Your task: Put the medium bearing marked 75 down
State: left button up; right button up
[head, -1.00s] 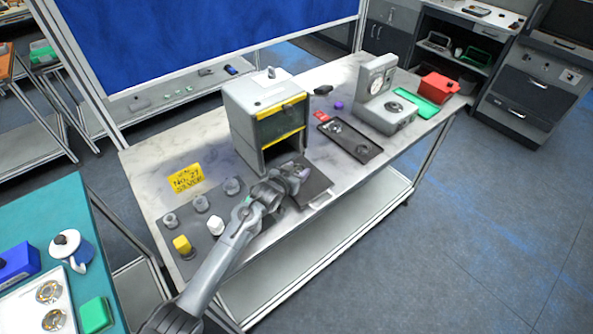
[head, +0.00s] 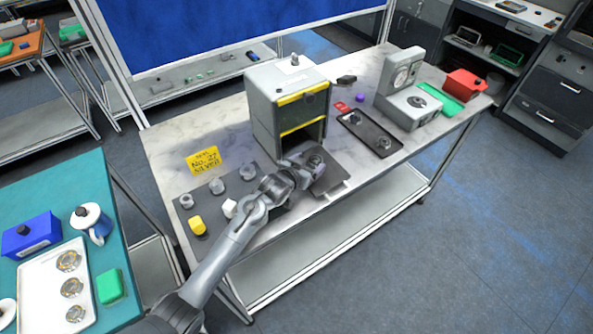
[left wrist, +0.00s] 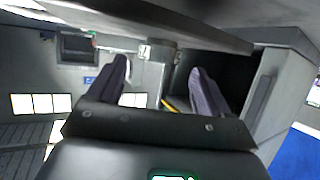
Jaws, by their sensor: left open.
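A round metal bearing (head: 315,159) lies on the dark plate (head: 332,182) in front of the grey box machine (head: 268,128). Its marking is too small to read. My left gripper (head: 300,175) is just to the left of the bearing, low over the plate's left side, and partly hides the plate. In the left wrist view my left gripper (left wrist: 163,88) shows two dark fingers spread apart, with nothing held between them. My right gripper is not in view.
A black tray (head: 358,125) with a bearing and a dial scale (head: 400,88) stand to the right. Knobs and a yellow block (head: 197,224) sit on a dark mat at left, near a yellow sign (head: 204,161). A teal table (head: 130,220) holds a white tray (head: 42,283) with several bearings.

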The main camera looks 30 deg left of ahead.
pick_arm(q)
jog(key=shift+o, duration=0.5)
jog(key=v, duration=0.7)
jog(key=shift+s+a+p, duration=0.25)
jog(key=shift+p, duration=0.15)
